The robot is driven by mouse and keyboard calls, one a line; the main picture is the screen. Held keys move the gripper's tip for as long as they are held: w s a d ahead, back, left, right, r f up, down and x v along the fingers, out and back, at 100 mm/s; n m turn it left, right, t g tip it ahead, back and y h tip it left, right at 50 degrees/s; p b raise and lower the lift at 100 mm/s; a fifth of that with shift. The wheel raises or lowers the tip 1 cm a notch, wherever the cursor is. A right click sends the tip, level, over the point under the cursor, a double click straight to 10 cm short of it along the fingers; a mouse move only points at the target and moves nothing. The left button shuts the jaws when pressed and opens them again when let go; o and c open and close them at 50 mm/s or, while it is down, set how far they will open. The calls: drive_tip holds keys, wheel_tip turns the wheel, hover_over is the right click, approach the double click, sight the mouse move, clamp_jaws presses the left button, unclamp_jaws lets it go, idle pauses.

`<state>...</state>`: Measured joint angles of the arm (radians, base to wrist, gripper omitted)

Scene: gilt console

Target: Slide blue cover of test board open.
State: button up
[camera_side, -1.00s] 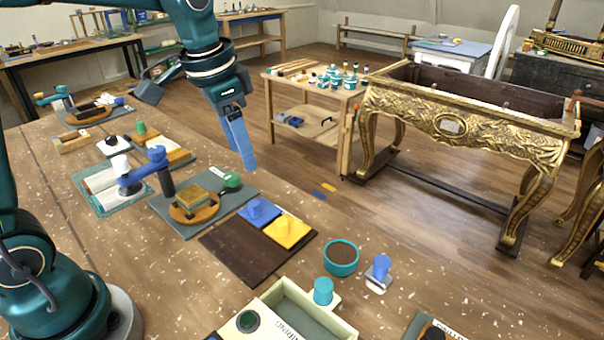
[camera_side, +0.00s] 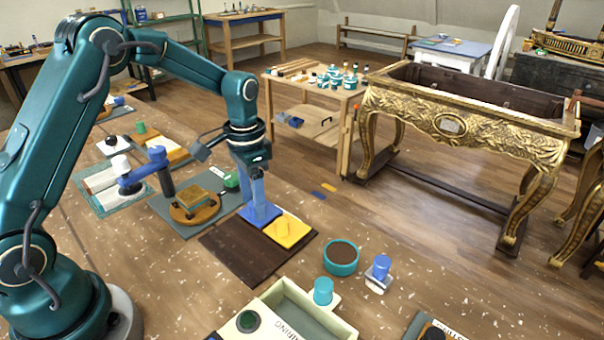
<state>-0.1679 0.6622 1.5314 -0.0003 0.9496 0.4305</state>
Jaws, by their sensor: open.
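The test board (camera_side: 242,262) is a dark brown panel lying on the wooden table. The blue cover (camera_side: 273,213) sits at its back left part, beside a yellow cover (camera_side: 291,233) with a yellow knob. My gripper (camera_side: 260,206) points down over the blue cover, with its blue fingers around or right at the place of the blue knob. The gripper is open.
Left of the board stands a round wooden piece (camera_side: 194,207) on a grey mat. To the right are a teal bowl (camera_side: 341,257) and a blue-handled stamp (camera_side: 379,271). A cream open box (camera_side: 295,312) lies in front. The board's dark front part is bare.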

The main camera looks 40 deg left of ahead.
clamp_jaws()
idle(1.5)
